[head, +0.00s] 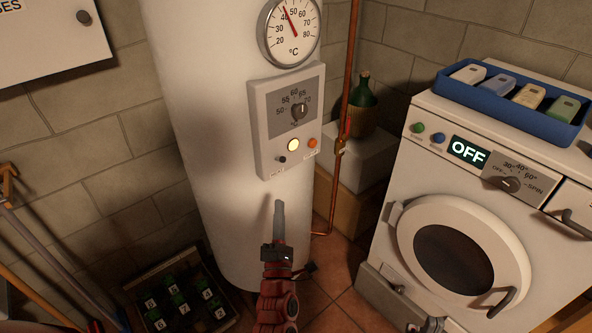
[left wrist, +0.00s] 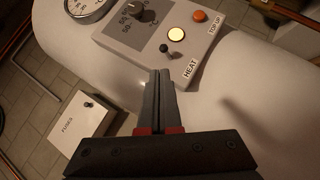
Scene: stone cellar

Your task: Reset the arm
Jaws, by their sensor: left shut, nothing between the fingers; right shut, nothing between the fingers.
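My left gripper (head: 279,205) is shut and empty, its fingers pointing up in front of the white boiler (head: 200,120), below the control box (head: 262,150). In the left wrist view its closed fingertips (left wrist: 159,74) appear just below the small black toggle (left wrist: 166,49) marked HEAT. Whether they touch anything cannot be told.
The control box has a dial (head: 299,110), a lit yellow lamp (head: 293,145) and an orange button (head: 312,142). A thermometer (head: 291,30) sits above. The washing machine (head: 400,190) reads OFF and carries a blue tray (head: 455,93). A copper pipe (head: 347,90) runs beside the boiler. A crate (head: 232,318) stands lower left.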

